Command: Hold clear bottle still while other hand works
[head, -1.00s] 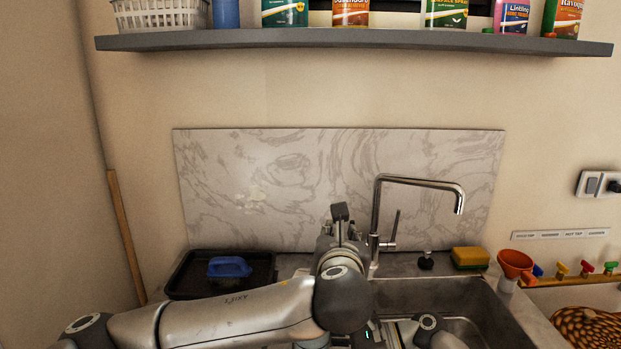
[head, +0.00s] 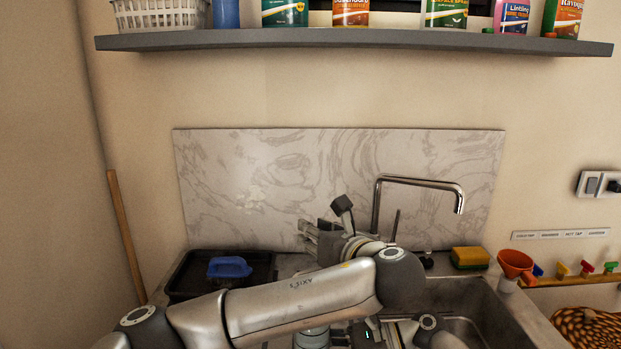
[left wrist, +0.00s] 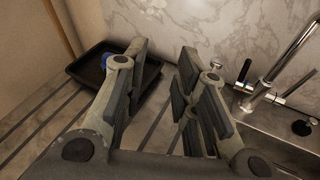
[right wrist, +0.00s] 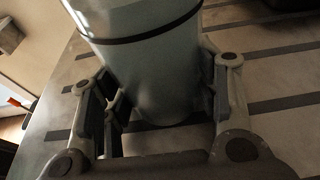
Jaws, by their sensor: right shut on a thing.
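The clear bottle (right wrist: 150,65) shows in the right wrist view as a pale, see-through cylinder with a dark band around it. My right gripper (right wrist: 158,100) is shut on it, with one finger on each side near its lower end. The bottle stands over the grooved counter; I cannot tell whether its base touches. My left gripper (head: 322,238) is in front of the marbled splashback, left of the tap. In the left wrist view its fingers (left wrist: 160,65) are apart with nothing between them.
A black tray (head: 180,285) with a blue-handled item (head: 229,267) sits left on the counter. The tap (head: 420,182), sink (head: 515,315), yellow sponge (head: 469,258) and orange funnel (head: 515,263) are right. A loaded shelf (head: 350,39) hangs above.

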